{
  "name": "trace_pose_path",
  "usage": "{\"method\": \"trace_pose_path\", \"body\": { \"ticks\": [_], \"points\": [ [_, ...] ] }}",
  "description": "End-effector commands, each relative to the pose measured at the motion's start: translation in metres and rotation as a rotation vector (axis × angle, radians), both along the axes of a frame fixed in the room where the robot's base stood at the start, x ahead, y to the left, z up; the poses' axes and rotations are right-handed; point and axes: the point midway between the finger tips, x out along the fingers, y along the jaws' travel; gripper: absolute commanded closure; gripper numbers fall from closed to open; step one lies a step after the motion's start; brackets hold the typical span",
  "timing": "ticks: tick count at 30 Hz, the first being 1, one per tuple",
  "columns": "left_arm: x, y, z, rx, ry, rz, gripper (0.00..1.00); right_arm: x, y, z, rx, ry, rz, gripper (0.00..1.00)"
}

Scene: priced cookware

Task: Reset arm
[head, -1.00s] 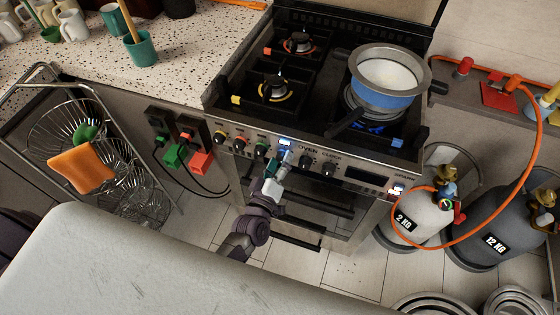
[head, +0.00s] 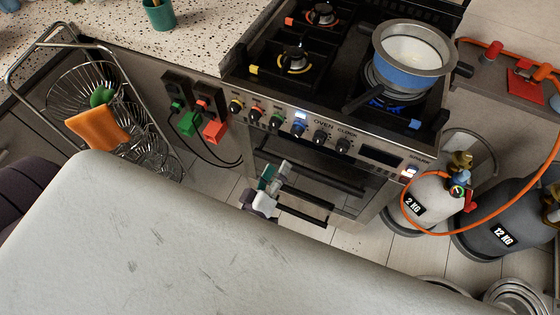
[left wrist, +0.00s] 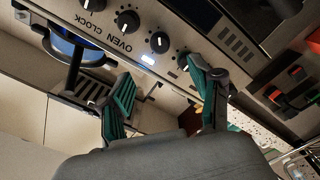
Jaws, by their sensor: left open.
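My left gripper (head: 268,187) is in front of the oven door, below the row of stove knobs, and it is open and empty. In the left wrist view its two green-padded fingers (left wrist: 163,98) are spread apart, with the stove's knob panel (left wrist: 145,38) beyond them. The gripper is apart from the knobs. Most of the left arm is hidden behind the pale surface in the foreground. My right gripper is in neither view.
The stove (head: 345,165) carries a blue pot (head: 408,60) over a lit blue flame. Gas cylinders (head: 500,215) with an orange hose stand at right. A wire rack (head: 85,90) with an orange cloth (head: 97,128) stands at left. Tiled floor lies below.

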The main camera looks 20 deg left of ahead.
Motion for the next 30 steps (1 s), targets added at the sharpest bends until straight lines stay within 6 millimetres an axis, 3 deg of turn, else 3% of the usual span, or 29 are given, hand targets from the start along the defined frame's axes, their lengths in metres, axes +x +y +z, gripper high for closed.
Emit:
{"method": "trace_pose_path", "body": {
  "ticks": [14,17,20,23,26,30],
  "points": [
    [0.000,0.000,0.000,0.000,0.000,0.000,0.36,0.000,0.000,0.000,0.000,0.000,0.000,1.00],
    [-0.001,-0.001,-0.008,0.016,0.019,-0.008,0.36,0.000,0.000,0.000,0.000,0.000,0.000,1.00],
    [-0.006,-0.004,-0.040,0.081,0.095,-0.042,0.36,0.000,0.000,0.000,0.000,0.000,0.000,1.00],
    [-0.021,-0.007,-0.100,0.200,0.238,-0.111,0.36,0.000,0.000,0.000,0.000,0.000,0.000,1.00],
    [-0.050,-0.006,-0.170,0.345,0.420,-0.203,0.36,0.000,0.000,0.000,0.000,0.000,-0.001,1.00],
    [-0.109,0.009,-0.259,0.537,0.677,-0.349,0.36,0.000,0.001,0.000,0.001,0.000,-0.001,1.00]
  ]
}}
